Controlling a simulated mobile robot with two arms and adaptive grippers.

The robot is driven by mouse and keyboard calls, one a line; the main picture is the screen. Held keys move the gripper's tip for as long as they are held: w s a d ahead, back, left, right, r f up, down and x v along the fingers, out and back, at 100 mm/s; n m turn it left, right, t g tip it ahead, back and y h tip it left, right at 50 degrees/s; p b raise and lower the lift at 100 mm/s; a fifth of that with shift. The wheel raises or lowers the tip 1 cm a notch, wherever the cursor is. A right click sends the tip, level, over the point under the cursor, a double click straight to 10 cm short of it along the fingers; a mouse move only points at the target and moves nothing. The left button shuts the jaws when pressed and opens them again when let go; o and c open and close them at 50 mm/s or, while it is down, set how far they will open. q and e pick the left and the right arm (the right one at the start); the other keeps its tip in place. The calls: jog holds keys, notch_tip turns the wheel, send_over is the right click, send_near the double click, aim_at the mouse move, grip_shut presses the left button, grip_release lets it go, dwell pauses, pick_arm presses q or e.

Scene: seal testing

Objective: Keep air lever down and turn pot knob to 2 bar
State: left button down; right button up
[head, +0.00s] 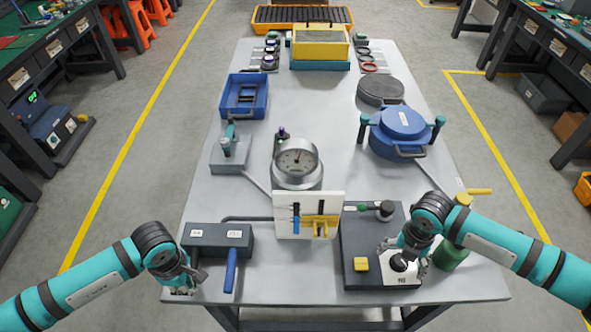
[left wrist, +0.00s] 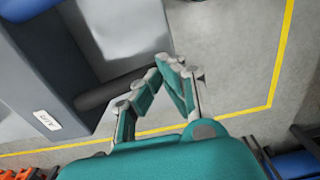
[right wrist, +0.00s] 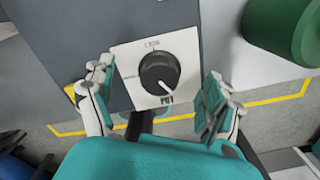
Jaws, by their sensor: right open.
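The dark air box (head: 205,246) stands at the front left of the table. Its blue lever (head: 231,270) points toward the front edge.
A white panel (head: 290,208) with blue and yellow parts stands between the boxes. A green cylinder (head: 452,255) is close to my right gripper. A blue round vessel (head: 398,128) and a blue tray (head: 236,100) stand further back. The front strip between the boxes is free.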

dwell(0.4)
jog(key=m, duration=0.6)
jog(key=c, duration=1.6)
jog(key=n, duration=1.1)
jog(key=o, duration=1.6)
